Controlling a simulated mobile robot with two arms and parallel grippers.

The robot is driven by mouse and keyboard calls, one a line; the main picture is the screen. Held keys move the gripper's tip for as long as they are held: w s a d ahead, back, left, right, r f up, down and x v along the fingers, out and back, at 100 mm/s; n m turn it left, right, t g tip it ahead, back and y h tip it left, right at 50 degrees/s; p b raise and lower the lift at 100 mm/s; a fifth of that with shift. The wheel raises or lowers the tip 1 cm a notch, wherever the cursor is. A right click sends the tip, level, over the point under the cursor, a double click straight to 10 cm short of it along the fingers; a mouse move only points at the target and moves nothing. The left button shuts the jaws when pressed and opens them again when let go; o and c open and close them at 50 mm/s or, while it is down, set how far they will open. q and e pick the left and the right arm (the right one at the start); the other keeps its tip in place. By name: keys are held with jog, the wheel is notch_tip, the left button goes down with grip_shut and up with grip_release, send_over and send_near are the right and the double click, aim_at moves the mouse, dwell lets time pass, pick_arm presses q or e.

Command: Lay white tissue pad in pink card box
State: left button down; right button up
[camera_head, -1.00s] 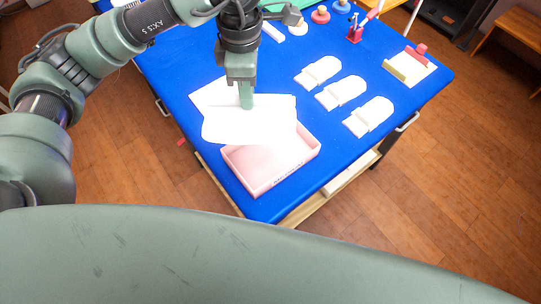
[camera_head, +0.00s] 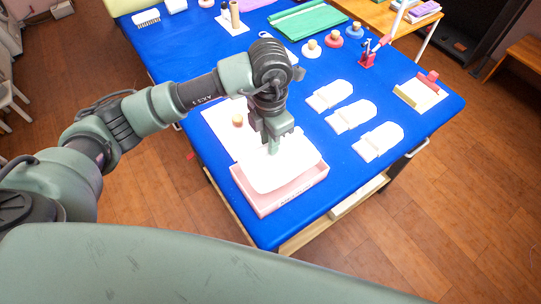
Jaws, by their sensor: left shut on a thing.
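The white tissue pad (camera_head: 262,176) is over the pink card box (camera_head: 283,200) near the table's front left edge and covers most of its opening. The box's front walls show below the pad. Whether the pad touches the box floor or sits on the rim I cannot tell. My left gripper (camera_head: 273,150) points down and is shut on the pad near its middle far side. My right gripper is not in view.
A white board (camera_head: 222,121) with a wooden knob (camera_head: 238,120) lies behind the box. Several white slipper-shaped pieces (camera_head: 350,116) lie to the right. A red stand (camera_head: 367,58) and a green cloth (camera_head: 310,20) are farther back. Blue table (camera_head: 330,195) is bare right of the box.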

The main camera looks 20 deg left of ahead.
aim_at(270, 160)
pick_arm(q)
notch_tip(270, 160, down, 8)
jog(key=shift+f+p, duration=0.1)
jog(key=shift+p, duration=0.5)
jog(key=shift+f, duration=0.1)
jog(key=shift+f+b, duration=0.25)
jog(key=shift+b, duration=0.15)
jog(key=c, duration=1.6)
grip_release()
jog(key=shift+c, duration=0.2)
jog(key=shift+o, duration=0.3)
